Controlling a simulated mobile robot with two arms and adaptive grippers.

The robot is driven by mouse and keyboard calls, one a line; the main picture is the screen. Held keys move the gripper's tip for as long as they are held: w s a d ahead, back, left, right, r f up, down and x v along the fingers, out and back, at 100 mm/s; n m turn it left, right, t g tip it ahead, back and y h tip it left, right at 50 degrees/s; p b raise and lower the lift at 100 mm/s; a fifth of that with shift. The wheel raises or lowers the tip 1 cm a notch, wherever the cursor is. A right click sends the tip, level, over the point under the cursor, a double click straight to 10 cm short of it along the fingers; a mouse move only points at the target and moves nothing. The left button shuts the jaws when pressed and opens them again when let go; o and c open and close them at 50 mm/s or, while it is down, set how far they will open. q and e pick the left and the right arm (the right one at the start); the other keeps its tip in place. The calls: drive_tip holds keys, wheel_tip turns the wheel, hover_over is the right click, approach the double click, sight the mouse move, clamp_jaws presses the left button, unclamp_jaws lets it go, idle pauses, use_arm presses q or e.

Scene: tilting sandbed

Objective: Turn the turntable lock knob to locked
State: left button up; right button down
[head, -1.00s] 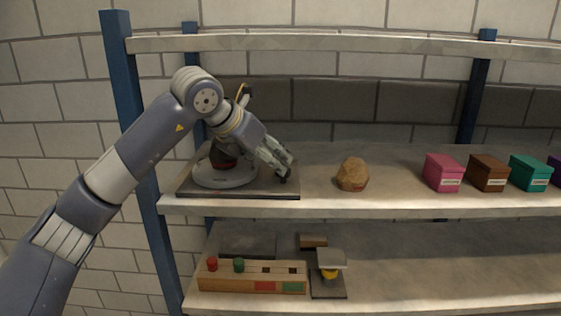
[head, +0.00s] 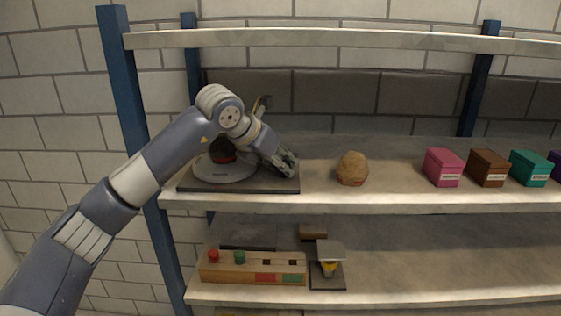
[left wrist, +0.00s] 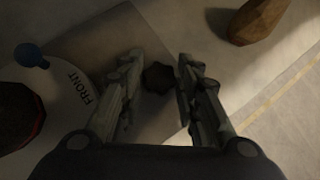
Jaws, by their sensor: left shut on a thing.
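The white turntable disc (head: 222,174), marked FRONT in the left wrist view (left wrist: 70,98), sits on a dark base plate (head: 262,187) at the left of the upper shelf. The dark, lobed lock knob (left wrist: 158,78) stands at the plate's corner, beside the disc. My left gripper (head: 289,166) reaches down over that corner. In the left wrist view my left gripper (left wrist: 155,85) has its fingers on either side of the knob and is shut on it. The knob is hidden in the head view, and its lock setting cannot be read. My right gripper is not in view.
A brown rock (head: 352,169) lies to the right of the plate. Pink (head: 443,168), brown (head: 487,168) and teal (head: 530,169) boxes stand farther right. A wooden peg block (head: 235,272) is on the lower shelf. The shelf is clear between rock and boxes.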

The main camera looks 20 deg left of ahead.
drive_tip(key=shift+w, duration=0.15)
use_arm(q)
drive_tip(key=shift+a+r+m+h, duration=0.1)
drive_tip(key=shift+m+h, duration=0.4)
drive_tip(key=shift+m, duration=0.2)
drive_tip(key=shift+w+a+m+g+h, duration=0.1)
drive_tip(key=shift+m+g+h, duration=0.4)
drive_tip(key=shift+m, duration=0.2)
drive_tip(key=m+p, duration=0.1)
drive_tip(key=m+g+h+p, duration=0.1)
drive_tip(key=shift+w+r+m, duration=0.1)
drive_tip(key=shift+r+m, duration=0.05)
drive_tip(key=shift+m, duration=0.15)
drive_tip(key=shift+m+g+h+p, duration=0.5)
drive_tip(key=shift+m+g, duration=0.1)
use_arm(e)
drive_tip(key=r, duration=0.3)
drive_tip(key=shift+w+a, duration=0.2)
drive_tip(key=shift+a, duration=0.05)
use_arm(q)
drive_tip(key=shift+a, duration=0.1)
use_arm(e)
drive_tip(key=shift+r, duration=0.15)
use_arm(q)
drive_tip(key=o, duration=1)
drive_tip(key=shift+o, duration=0.2)
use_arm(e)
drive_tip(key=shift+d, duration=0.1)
